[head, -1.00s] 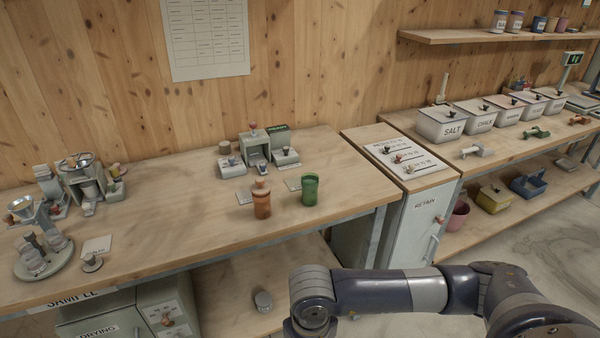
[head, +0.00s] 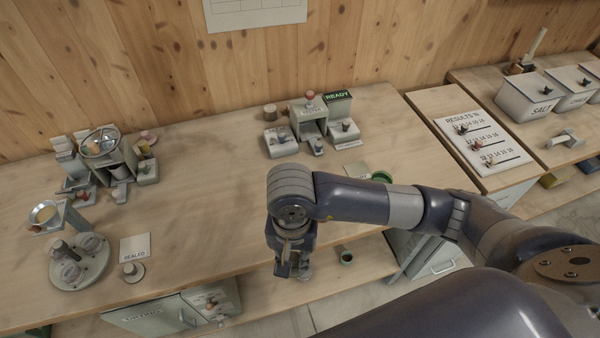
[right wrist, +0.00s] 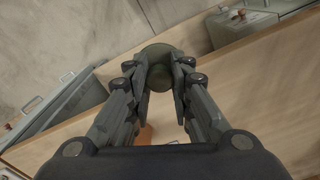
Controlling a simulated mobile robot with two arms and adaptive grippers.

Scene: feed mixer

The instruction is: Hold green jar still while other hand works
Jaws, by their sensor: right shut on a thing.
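The green jar (head: 381,176) stands on the bench in the head view. Only its green top shows past my right forearm, which hides the rest. My right gripper (head: 292,268) points down near the bench's front edge, left of and nearer to me than the jar. In the right wrist view its fingers (right wrist: 162,72) are shut on a round, dark greenish thing (right wrist: 161,54). I cannot tell what this thing is. A bit of orange (right wrist: 146,133) shows between the fingers; the orange jar is hidden in the head view. My left gripper is not in view.
Small grey stands and a READY box (head: 338,97) stand at the back of the bench. A results board (head: 480,140) lies to the right. A round glass-holder tray (head: 78,272) is at left. A small cup (head: 345,256) sits on the lower shelf. The bench's middle left is clear.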

